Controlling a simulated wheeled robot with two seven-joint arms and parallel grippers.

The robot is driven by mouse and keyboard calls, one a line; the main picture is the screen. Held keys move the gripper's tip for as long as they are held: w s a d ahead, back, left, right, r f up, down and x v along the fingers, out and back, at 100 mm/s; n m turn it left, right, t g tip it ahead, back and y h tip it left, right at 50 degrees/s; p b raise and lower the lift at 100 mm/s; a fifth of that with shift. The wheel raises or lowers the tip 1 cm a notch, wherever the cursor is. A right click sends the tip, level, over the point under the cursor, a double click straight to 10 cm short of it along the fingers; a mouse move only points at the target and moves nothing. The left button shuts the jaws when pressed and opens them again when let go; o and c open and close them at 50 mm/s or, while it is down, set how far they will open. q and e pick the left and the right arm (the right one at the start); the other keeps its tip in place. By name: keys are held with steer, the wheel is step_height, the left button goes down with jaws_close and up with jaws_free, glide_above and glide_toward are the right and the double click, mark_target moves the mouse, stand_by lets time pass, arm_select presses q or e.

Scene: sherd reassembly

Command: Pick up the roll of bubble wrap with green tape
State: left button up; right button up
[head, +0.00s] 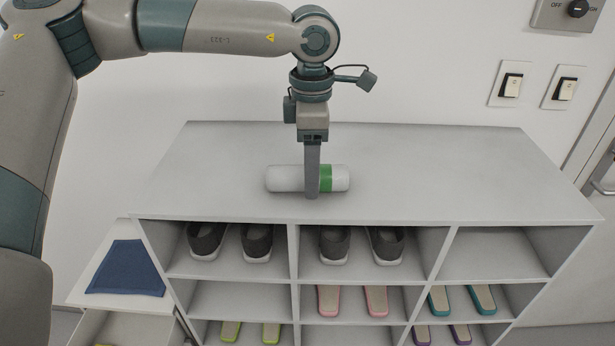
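The white roll of bubble wrap (286,178) with a green tape band (325,178) lies on its side on top of the grey shelf unit, its length running left to right. My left gripper (312,190) points straight down at the roll's middle, just left of the green band. One finger shows in front of the roll and hides part of it; the other finger is not visible. I cannot tell whether the gripper is closed on the roll. The roll appears to rest on the shelf top. My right gripper is not in view.
The shelf top (450,175) is otherwise clear. Dark shoes (335,243) and coloured slippers fill several compartments below; the top right one is empty. A blue cloth (127,268) lies on a low white cabinet at left. A wall with switches (511,86) stands behind.

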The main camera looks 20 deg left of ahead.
arm_select(q)
steer(key=c, duration=1)
steer(key=shift+r, duration=0.15)
steer(key=shift+r+b, duration=0.6)
steer(key=shift+b, duration=0.1)
step_height(320, 180, up, 2)
steer(key=shift+d+r+b, duration=0.1)
steer(key=shift+r+b, duration=0.1)
steer(key=shift+b, duration=0.55)
steer(key=s+d+r+b, duration=0.1)
steer(key=d+r, duration=0.1)
steer(key=d, duration=0.1)
steer(key=s+d+r+b, duration=0.1)
steer(key=d+r, duration=0.1)
steer(key=d, duration=0.2)
steer(key=s+d+r+b, duration=0.1)
steer(key=d+r+b, duration=0.1)
steer(key=d+r, duration=0.1)
steer(key=shift+s+d+r, duration=0.1)
steer(key=shift+s+d, duration=0.1)
steer(key=shift+d, duration=0.35)
